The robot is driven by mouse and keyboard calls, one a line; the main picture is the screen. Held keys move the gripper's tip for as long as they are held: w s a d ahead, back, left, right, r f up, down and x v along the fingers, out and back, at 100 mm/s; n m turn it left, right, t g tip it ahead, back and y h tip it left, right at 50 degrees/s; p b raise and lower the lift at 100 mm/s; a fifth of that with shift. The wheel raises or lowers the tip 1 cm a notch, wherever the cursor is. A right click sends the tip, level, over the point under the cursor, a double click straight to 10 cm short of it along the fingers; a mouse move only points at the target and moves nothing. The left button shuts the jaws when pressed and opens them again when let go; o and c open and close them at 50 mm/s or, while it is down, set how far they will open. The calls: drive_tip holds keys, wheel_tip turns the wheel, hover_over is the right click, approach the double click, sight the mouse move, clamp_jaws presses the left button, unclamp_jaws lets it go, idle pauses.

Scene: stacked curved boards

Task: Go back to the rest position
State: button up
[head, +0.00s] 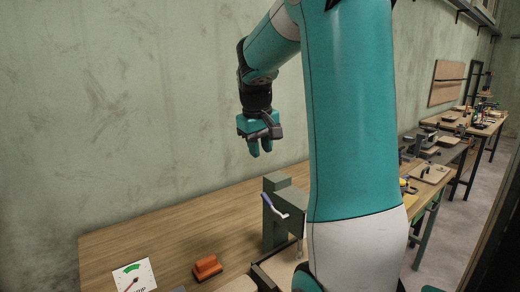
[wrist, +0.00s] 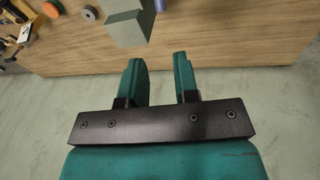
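My gripper (head: 260,151) hangs at the end of my teal arm in the head view, high above the wooden table (head: 190,225) and near the green wall, with its fingers pointing down. In the wrist view my gripper (wrist: 160,64) has its two teal fingers apart, with nothing between them. Past the fingertips, the wrist view shows a grey-green block (wrist: 128,28) and the bare edge of the table (wrist: 230,45). The gripper touches nothing.
A grey-green fixture (head: 283,228) with a blue-handled lever (head: 272,205) stands on the table below my gripper. An orange block (head: 207,267) and a gauge card (head: 134,276) are nearer the front. More benches with tools line the right.

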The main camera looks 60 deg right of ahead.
idle(0.6)
drive_tip(key=w+a+f+n+t+y+b, duration=0.1)
drive_tip(key=a+f+n, duration=0.1)
drive_tip(key=a, duration=0.5)
drive_tip(key=w+a+f+n+b, duration=0.1)
drive_tip(key=a+n, duration=0.1)
drive_tip(key=a, duration=0.4)
drive_tip(key=s+a+f+n+y+b, duration=0.1)
drive_tip(key=s+a+f+n+y, duration=0.1)
drive_tip(key=s+a, duration=0.3)
drive_tip(key=s+a+f+n+g+y+b, duration=0.1)
drive_tip(key=s+a, duration=0.4)
drive_tip(key=a, duration=0.8)
drive_tip(key=s+a+f+n+y+b, duration=0.1)
drive_tip(key=s+a+f+n+y, duration=0.1)
drive_tip(key=a, duration=0.7)
drive_tip(key=s+f+n, duration=0.1)
drive_tip(key=s+n, duration=0.1)
drive_tip(key=s, duration=0.1)
drive_tip(key=shift+f+n+g+y, duration=0.3)
